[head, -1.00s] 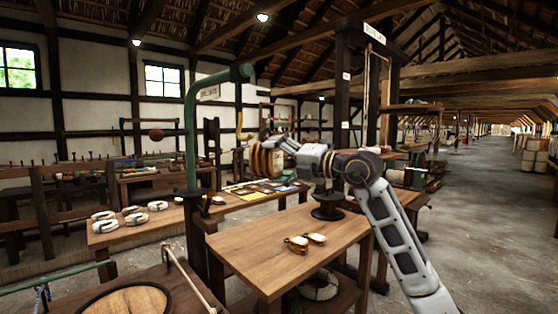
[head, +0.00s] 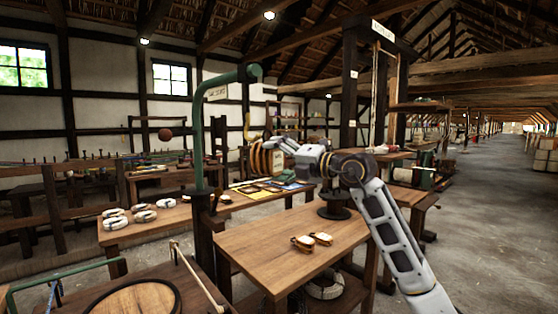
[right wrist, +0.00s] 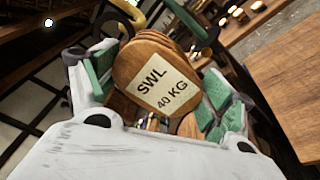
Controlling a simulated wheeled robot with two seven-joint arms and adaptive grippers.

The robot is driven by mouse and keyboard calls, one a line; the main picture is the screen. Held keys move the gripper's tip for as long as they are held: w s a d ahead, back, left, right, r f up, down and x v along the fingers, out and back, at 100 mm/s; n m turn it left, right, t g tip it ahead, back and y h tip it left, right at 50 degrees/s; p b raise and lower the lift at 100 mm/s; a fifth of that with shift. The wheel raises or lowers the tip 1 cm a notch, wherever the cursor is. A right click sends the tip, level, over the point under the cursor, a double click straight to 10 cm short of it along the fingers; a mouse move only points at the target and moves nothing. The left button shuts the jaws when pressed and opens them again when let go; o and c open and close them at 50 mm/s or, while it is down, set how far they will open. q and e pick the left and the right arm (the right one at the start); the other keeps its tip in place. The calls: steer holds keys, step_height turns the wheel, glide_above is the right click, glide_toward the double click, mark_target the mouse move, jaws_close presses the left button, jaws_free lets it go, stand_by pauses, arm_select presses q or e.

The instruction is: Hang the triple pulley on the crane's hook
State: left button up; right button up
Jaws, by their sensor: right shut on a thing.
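The triple pulley (head: 258,158), a wooden block with several round cheeks, is held in my right gripper (head: 270,154). In the right wrist view its face (right wrist: 158,82) reads "SWL 40 KG" and sits between the green-padded fingers (right wrist: 160,95). A dark ring (right wrist: 107,25) shows at its top. The green crane (head: 197,130) curves over to a tip (head: 254,73) above the pulley. A yellow curved piece (head: 247,125), seemingly the crane's hook, shows just above and left of the pulley. They look close; I cannot tell whether they touch. My left gripper is out of view.
A dark timber post (head: 349,100) stands behind my arm. The aisle at right is clear.

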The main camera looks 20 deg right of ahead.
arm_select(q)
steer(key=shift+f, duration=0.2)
arm_select(e)
steer(key=shift+w+a+r, duration=0.1)
steer(key=shift+w+r, duration=0.05)
steer(key=shift+w, duration=0.05)
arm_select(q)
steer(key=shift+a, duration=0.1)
arm_select(e)
steer(key=shift+w+a, duration=0.15)
steer(key=shift+w, duration=0.2)
steer(key=shift+w+a+p, duration=0.15)
steer(key=shift+w+p, duration=0.15)
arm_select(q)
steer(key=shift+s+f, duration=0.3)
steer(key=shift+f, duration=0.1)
arm_select(e)
steer(key=shift+w+a, duration=0.1)
steer(key=shift+w, duration=0.25)
steer(key=shift+w, duration=0.1)
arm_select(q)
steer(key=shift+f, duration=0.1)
arm_select(e)
steer(key=shift+w, duration=0.1)
